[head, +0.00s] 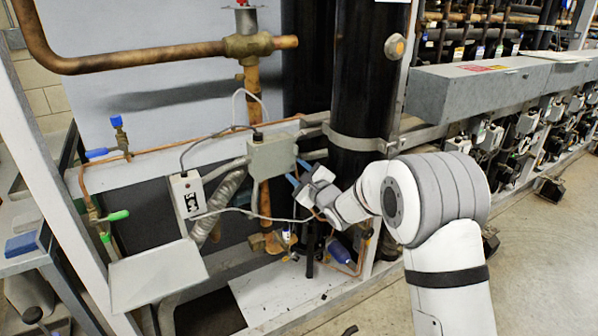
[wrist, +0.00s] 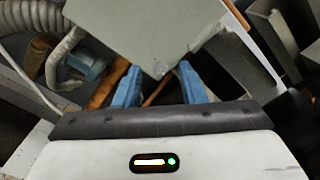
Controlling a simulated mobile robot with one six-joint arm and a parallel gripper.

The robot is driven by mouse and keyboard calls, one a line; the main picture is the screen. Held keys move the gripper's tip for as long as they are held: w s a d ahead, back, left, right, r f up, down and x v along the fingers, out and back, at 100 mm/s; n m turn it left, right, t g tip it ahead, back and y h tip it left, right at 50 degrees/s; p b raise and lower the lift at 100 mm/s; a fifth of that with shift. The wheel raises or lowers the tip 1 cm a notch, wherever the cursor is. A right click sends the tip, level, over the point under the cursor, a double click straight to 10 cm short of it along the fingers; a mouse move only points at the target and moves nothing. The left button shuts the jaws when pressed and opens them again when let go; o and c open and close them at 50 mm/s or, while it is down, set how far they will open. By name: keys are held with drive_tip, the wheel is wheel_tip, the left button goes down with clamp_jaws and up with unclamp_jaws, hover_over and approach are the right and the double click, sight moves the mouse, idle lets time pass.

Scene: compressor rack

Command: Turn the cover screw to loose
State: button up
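A grey box (head: 272,157) is mounted on the rack, left of my gripper (head: 298,172) in the head view. In the wrist view the box's pale cover (wrist: 140,30) fills the upper middle. A small round screw head (wrist: 160,68) shows near the cover's lower corner. My gripper's two blue fingers (wrist: 160,75) are apart, one on each side of that corner, with the screw between their tips in the picture. I cannot tell whether the fingers touch the box. The screw is not discernible in the head view.
A white switch box (head: 187,195) hangs left of the grey box. Copper pipes, cables and a grey corrugated hose (wrist: 62,40) crowd the area. A black cylinder (head: 362,80) stands behind my arm. Open floor (head: 550,240) lies to the right.

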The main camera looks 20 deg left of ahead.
drive_tip(key=shift+w+a, duration=0.15)
drive_tip(key=shift+a, duration=0.05)
clamp_jaws()
idle(0.3)
